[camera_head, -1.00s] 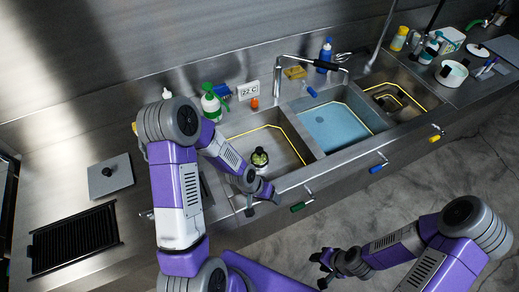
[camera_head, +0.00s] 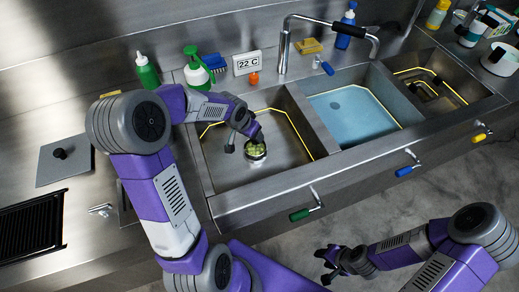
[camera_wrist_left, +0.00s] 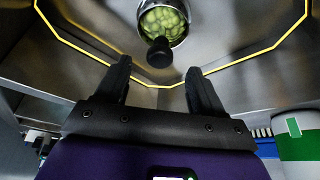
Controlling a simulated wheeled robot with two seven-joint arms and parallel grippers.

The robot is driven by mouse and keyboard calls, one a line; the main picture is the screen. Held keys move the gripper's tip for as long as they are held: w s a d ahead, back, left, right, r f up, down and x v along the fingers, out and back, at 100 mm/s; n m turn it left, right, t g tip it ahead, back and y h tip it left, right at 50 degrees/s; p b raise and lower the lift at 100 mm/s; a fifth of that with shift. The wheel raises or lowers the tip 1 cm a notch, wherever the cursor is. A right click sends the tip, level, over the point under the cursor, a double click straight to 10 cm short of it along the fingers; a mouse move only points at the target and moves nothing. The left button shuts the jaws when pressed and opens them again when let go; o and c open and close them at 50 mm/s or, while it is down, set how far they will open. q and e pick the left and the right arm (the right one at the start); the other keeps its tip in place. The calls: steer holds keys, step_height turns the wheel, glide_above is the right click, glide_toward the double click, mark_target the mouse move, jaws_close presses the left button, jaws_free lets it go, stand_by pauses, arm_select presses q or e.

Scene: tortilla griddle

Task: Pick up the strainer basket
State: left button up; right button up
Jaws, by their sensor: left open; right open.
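The strainer basket (camera_head: 256,151) is a small round metal basket with green pieces in it, at the bottom of the left sink basin (camera_head: 285,160). In the left wrist view the strainer basket (camera_wrist_left: 163,22) shows at the top, with a dark knob in front of it, beyond my fingertips. My left gripper (camera_head: 243,141) is open above the basin, close to the basket; in its wrist view the open fingers (camera_wrist_left: 158,80) have nothing between them. My right gripper (camera_head: 326,262) is open and empty over the floor in front of the counter.
A water-filled basin (camera_head: 350,120) and a third basin (camera_head: 440,90) lie to the right. A faucet (camera_head: 284,50) stands behind the basins. Green bottles (camera_head: 146,72) and a "22 C" display (camera_head: 247,63) line the back. A grey lid (camera_head: 64,159) lies on the left counter.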

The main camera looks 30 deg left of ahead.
mark_target(255, 145)
arm_select(q)
steer(key=b+x, duration=0.3)
steer(key=x, duration=0.5)
steer(key=shift+w+r, duration=0.1)
jaws_close()
